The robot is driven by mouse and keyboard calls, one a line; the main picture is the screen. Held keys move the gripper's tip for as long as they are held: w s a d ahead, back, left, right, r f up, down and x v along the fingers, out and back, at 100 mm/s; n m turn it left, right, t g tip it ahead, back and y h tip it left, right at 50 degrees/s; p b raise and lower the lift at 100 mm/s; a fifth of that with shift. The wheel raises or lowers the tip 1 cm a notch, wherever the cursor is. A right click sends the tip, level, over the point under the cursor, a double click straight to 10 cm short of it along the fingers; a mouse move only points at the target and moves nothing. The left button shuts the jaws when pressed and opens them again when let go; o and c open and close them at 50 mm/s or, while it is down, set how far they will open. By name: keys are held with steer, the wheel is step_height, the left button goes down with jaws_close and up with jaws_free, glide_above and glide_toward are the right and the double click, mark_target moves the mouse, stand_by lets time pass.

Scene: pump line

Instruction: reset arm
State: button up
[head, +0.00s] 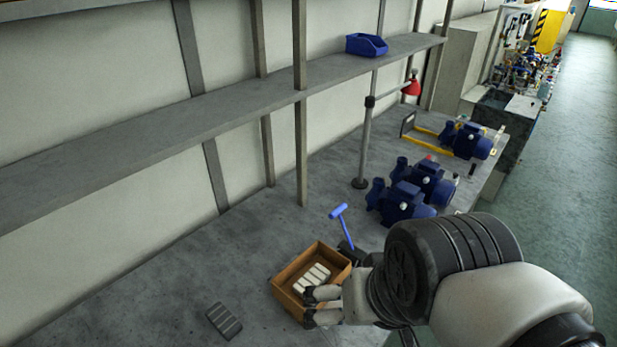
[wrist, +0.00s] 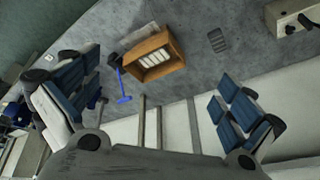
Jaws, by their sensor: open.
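My gripper (head: 312,306) is open and empty in the head view, in front of the near side of a brown wooden box (head: 284,296). In the wrist view its two blue-padded fingers stand wide apart (wrist: 160,88), with nothing between them at the tips. The box shows in the wrist view (wrist: 172,71) beyond the fingers, with pale ribbed pieces (head: 318,272) inside it. In the head view my gripper and forearm hide part of the box's right side. I cannot tell whether a fingertip touches the box.
A grey ribbed block (head: 224,321) lies left of the box on the grey bench (head: 150,290). A blue T-shaped tool (head: 345,228) is behind the box. Blue pumps (head: 405,204) stand to the right. A shelf (head: 130,130) with a blue bin (head: 366,45) overhangs the back.

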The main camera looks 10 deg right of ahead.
steer(key=shift+s+d+r+n, duration=0.1)
steer(key=shift+s+d+n, duration=0.35)
steer(key=shift+s+n, duration=0.5)
steer(key=shift+w, duration=0.15)
steer(key=shift+f+b, duration=0.7)
steer(key=shift+f, duration=0.05)
